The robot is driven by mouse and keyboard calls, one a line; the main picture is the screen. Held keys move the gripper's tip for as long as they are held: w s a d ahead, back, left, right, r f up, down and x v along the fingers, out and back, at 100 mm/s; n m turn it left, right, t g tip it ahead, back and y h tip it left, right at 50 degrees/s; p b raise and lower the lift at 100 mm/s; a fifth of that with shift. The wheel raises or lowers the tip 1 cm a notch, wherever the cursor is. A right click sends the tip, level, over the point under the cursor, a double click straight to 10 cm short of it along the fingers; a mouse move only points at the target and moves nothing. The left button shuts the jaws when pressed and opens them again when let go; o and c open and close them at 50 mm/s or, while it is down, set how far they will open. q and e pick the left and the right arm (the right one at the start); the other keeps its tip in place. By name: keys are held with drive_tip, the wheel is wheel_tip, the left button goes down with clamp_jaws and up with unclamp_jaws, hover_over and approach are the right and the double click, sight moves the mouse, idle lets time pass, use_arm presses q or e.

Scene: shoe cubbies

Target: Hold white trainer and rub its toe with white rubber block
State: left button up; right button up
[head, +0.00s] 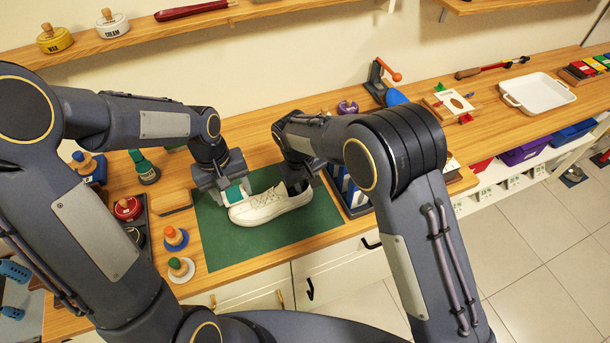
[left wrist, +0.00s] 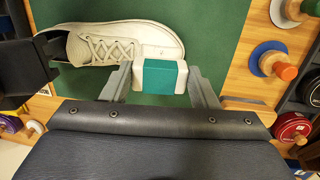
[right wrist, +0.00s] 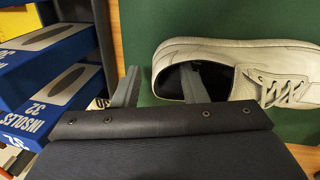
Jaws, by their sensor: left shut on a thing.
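The white trainer (head: 270,205) lies on its sole on the green mat (head: 222,246), toe to the left in the head view. My left gripper (head: 228,193) is shut on the white rubber block, which has a green band (left wrist: 160,77). The block's white end is at the trainer's toe (left wrist: 160,40) and looks in contact with it or very near. My right gripper (right wrist: 160,85) is open at the heel. One finger is inside the shoe opening and the other is outside, with a green gap between it and the heel. In the head view my arm partly hides the heel.
Blue insole boxes (right wrist: 45,85) stand just beyond the heel. Wooden-knobbed pieces (head: 176,238) and a red tin (head: 127,208) are left of the mat. A wooden-backed brush (head: 171,203) lies near its left edge. The front of the mat is clear.

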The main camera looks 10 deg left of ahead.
drive_tip(key=shift+c, duration=0.2)
clamp_jaws()
idle(1.0)
